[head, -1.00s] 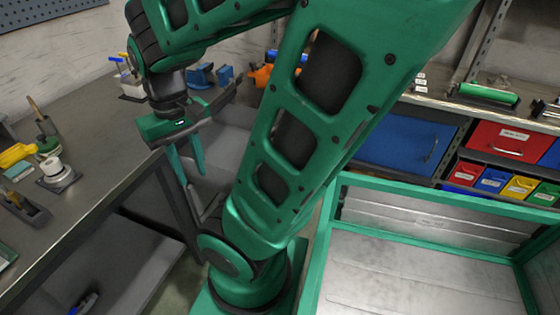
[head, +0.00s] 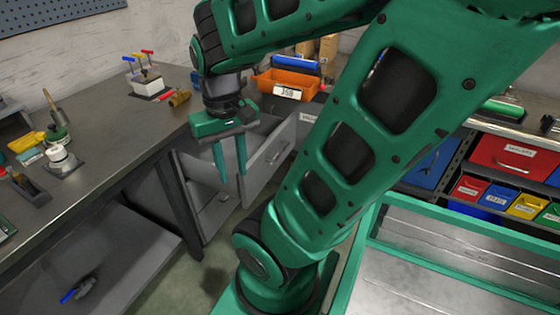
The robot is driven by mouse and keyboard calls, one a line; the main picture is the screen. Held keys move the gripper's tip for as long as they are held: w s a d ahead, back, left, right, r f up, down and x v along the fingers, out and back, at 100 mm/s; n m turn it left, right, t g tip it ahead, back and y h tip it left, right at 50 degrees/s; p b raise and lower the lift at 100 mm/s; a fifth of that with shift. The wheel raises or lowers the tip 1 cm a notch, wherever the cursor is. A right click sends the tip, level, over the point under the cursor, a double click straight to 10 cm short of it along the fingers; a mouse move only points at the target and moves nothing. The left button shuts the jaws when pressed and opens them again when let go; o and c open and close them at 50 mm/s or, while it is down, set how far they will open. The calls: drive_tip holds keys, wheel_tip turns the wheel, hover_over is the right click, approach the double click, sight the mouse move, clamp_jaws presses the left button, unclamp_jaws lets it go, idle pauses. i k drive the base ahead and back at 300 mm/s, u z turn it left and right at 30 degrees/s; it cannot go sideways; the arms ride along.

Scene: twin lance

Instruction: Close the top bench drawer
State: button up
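The top bench drawer is a grey metal drawer pulled out from under the bench's right end. Its front panel (head: 268,158), with a bar handle, faces to the right. My green gripper (head: 231,174) hangs pointing down in front of the drawer's open interior, left of the front panel in the picture. Its two fingers are apart with nothing between them. I cannot tell whether the fingertips reach inside the drawer or touch it. The fingers hide part of the drawer, and my arm covers the area to its right.
An orange bin (head: 287,84) stands behind the drawer. A lower shelf (head: 95,250) is under the bench. Coloured bins fill the rack at right.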

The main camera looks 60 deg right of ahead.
sight(268, 145)
drive_tip(key=z, duration=1.4)
drive_tip(key=i, duration=0.55)
drive_tip(key=z, duration=1.3)
drive_tip(key=k, duration=0.35)
drive_tip(key=u, duration=0.9)
